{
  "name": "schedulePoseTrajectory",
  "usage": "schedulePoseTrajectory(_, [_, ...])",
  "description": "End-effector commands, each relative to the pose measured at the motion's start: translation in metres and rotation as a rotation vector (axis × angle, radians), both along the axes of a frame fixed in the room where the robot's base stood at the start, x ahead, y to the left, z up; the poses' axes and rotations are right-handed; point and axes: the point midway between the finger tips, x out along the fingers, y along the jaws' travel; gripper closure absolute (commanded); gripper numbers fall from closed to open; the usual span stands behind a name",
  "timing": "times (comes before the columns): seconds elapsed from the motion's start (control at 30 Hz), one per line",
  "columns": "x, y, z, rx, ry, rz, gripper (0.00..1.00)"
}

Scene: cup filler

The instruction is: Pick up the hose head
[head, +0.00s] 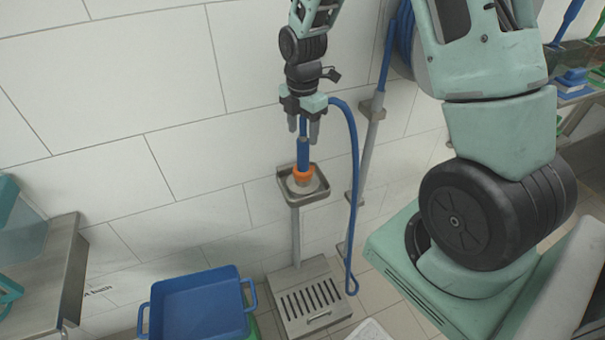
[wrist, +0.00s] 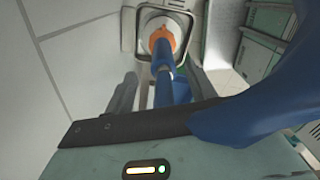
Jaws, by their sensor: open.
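The hose head (head: 303,155) is blue with an orange collar at its lower end. It stands upright in a small square metal holder (head: 318,193) on a post. A blue hose (head: 354,200) loops from its top down the right side. My gripper (head: 304,130) is over its upper part, pointing down and open. In the wrist view the hose head (wrist: 164,60) runs between my two spread fingers (wrist: 160,88). I cannot tell whether either finger touches it.
A blue tub (head: 197,305) stands low at the front left, beside a slotted metal base (head: 312,297). A metal table (head: 45,270) is at the left edge. A tiled wall (head: 120,80) is close behind. A grey pipe (head: 369,145) rises at the right of the holder.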

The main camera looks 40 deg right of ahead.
Motion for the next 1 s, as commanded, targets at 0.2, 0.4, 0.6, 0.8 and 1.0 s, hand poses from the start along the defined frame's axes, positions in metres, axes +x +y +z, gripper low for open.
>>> schedulePoseTrajectory(0.2, [-0.001,0.001,-0.015,0.0,0.002,0.001,0.45])
schedulePoseTrajectory(0.4, [-0.005,0.002,-0.04,0.0,0.006,0.001,0.45])
schedulePoseTrajectory(0.6, [-0.004,0.001,-0.062,0.0,0.002,0.0,0.45])
schedulePoseTrajectory(0.8, [-0.004,0.001,-0.065,0.0,-0.001,0.0,0.45])
schedulePoseTrajectory(1.0, [-0.004,0.001,-0.065,0.0,-0.001,0.0,0.78])
